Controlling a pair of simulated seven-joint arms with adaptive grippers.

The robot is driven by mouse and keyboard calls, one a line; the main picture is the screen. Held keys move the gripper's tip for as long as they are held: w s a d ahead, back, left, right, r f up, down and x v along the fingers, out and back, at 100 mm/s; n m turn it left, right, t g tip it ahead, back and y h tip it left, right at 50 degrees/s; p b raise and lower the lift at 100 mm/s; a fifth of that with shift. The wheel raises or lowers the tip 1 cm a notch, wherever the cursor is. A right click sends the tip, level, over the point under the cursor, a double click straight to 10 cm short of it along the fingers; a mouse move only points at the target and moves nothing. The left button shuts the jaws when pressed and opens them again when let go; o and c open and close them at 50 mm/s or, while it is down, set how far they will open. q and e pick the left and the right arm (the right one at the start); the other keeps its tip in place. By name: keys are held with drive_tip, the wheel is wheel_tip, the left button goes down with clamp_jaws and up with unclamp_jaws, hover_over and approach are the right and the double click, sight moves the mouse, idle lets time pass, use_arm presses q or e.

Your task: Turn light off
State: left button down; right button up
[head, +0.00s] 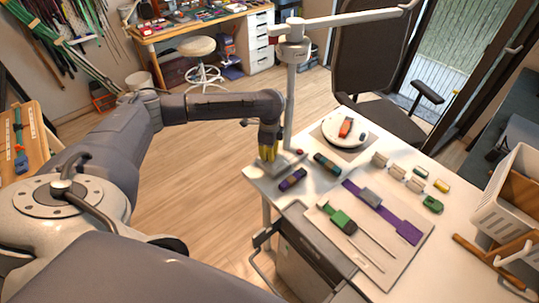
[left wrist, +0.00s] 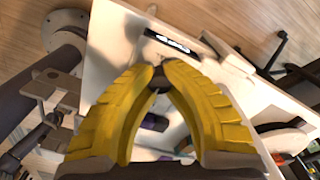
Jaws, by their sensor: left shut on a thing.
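A white post (head: 291,95) with a long jointed arm (head: 345,19) rises at the table's far left corner; I cannot tell if it carries a lit lamp. My left gripper (head: 268,161) is at that corner, beside the post's foot, pointing down. In the left wrist view its yellow fingertips (left wrist: 160,80) meet on a small dark round piece (left wrist: 160,77), mostly hidden between them. A black plate with white marks (left wrist: 166,40) lies just beyond the tips. A small red knob (head: 299,152) sits right of the gripper. My right gripper is in neither view.
The white table (head: 330,187) holds a round white stand (head: 345,132) with a red piece, several spools (head: 397,169), and a grey mat (head: 405,250) with purple and green cord parts. A white basket (head: 505,195) stands at the right. A stool (head: 200,58) is behind.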

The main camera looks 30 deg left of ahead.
use_arm(q)
drive_tip(key=shift+n, duration=0.3)
drive_tip(key=c, duration=1.2)
unclamp_jaws()
drive_tip(key=shift+r, duration=0.1)
drive_tip(key=shift+r, duration=3.65)
